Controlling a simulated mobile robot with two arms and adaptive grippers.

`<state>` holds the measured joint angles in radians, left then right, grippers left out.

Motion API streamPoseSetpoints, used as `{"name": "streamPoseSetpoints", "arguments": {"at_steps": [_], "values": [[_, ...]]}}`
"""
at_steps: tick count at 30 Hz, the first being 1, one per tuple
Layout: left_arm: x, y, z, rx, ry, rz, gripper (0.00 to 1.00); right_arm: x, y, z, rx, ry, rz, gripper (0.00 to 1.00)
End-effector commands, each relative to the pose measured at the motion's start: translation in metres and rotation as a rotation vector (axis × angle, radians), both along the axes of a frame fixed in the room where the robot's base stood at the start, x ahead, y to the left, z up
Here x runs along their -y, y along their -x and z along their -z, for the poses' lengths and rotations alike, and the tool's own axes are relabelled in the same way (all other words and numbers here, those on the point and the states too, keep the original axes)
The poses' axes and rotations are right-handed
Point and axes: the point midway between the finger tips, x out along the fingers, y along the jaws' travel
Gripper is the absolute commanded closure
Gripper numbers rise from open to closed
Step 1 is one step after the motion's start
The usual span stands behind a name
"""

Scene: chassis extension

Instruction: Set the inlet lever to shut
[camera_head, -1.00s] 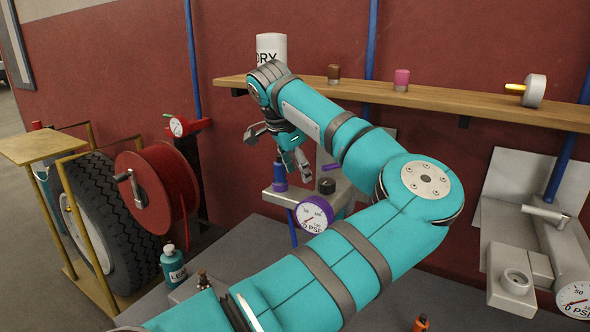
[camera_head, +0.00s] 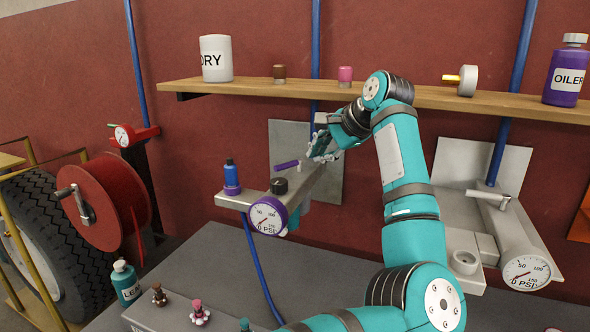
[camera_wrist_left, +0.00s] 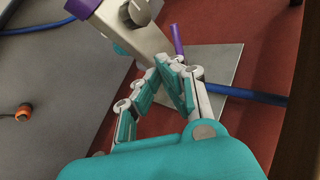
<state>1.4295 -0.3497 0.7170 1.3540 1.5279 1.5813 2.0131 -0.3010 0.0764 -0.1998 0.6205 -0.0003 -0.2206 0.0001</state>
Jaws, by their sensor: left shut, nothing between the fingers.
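A purple lever (camera_head: 287,165) sticks out to the left from the grey fitting (camera_head: 312,188) with the purple gauge; it also shows in the wrist view (camera_wrist_left: 177,40). A second, pale grey lever (camera_head: 487,196) sits on the right fitting. No inlet label is readable, so I cannot tell which is the inlet lever. My left gripper (camera_head: 322,150) is shut and empty, close to the purple lever's right end. In the wrist view its fingertips (camera_wrist_left: 170,65) meet just below that lever; contact is unclear. My right gripper is not in view.
A wooden shelf (camera_head: 420,97) runs above, holding a white canister (camera_head: 216,58) and a purple oiler bottle (camera_head: 566,72). A blue bottle (camera_head: 231,174) and black knob (camera_head: 278,186) sit by the purple gauge (camera_head: 267,215). A red hose reel (camera_head: 100,205) stands left.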

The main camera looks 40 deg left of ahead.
Motion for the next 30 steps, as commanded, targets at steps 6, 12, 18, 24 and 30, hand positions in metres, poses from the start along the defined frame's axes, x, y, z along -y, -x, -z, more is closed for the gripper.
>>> {"name": "streamPoseSetpoints", "arguments": {"at_steps": [6, 12, 18, 24, 30], "values": [[0.014, -0.017, 0.003, 0.010, -0.087, -0.001, 1.00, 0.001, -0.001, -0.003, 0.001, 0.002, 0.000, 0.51], [-0.014, -0.021, 0.023, 0.007, -0.083, -0.001, 1.00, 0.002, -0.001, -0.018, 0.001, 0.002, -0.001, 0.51], [-0.049, -0.026, 0.049, 0.007, -0.083, -0.001, 1.00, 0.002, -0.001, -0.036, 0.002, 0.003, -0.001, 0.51], [-0.079, -0.031, 0.060, 0.010, -0.083, -0.001, 1.00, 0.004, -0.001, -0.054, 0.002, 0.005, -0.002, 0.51], [-0.094, -0.034, 0.066, 0.011, -0.082, 0.002, 1.00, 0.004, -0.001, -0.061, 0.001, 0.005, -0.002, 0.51]]}}
